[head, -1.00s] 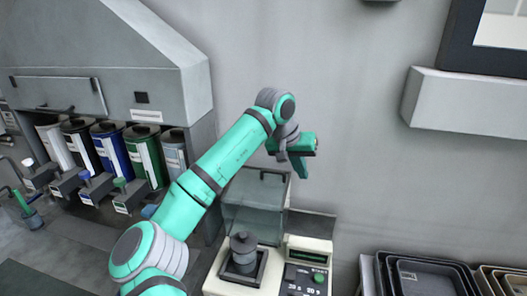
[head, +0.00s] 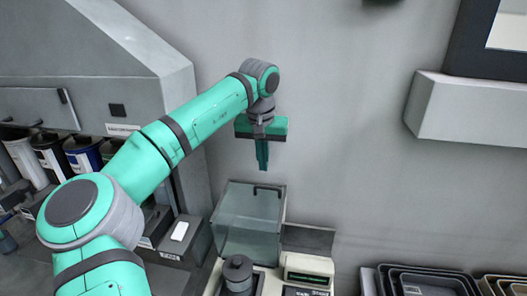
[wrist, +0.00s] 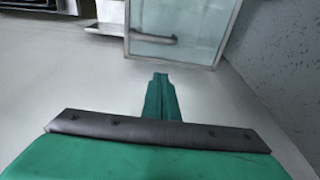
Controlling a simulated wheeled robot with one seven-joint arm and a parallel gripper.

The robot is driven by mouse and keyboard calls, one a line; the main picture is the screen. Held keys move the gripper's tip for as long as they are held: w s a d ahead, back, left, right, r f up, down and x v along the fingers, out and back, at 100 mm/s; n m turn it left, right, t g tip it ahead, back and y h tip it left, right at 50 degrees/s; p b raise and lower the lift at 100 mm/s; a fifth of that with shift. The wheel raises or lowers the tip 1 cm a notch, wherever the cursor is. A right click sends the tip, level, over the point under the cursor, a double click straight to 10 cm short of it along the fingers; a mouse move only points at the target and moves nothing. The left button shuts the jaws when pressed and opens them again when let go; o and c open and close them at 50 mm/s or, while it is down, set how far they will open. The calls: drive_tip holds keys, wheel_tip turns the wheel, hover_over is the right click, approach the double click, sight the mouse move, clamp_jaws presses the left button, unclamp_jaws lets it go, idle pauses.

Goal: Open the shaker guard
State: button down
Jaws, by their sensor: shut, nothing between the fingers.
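The shaker guard (head: 248,228) is a clear, greyish panel cover with a dark handle (head: 268,190) along its top edge. It stands raised at the back of the shaker (head: 305,264), and the dark round holder (head: 237,268) in front of it is uncovered. My gripper (head: 263,168) is shut and empty, pointing down just above the handle in the head view, apparently not touching it. In the wrist view the shut fingers (wrist: 160,95) point towards the guard (wrist: 180,25), with a gap before its handle (wrist: 152,38). The shaker's lower front is cut off.
Several bottles (head: 83,155) stand under a grey hood (head: 120,60) on the left. Nested dark trays (head: 425,280) lie at lower right. A grey wall box (head: 470,110) juts out at upper right. The wall between is clear.

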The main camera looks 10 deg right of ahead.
sight(261, 192)
drive_tip(key=x, duration=0.3)
drive_tip(key=shift+w+f, duration=0.1)
drive_tip(key=shift+f, duration=0.15)
drive_tip(key=shift+s+a+r, duration=0.15)
drive_tip(key=shift+s+a, duration=0.15)
drive_tip(key=shift+s, duration=0.25)
drive_tip(key=shift+s+a+r, duration=0.1)
drive_tip(key=shift+s+a, duration=0.25)
drive_tip(key=shift+s, duration=0.2)
drive_tip(key=shift+s+a, duration=0.15)
drive_tip(key=shift+s, duration=0.7)
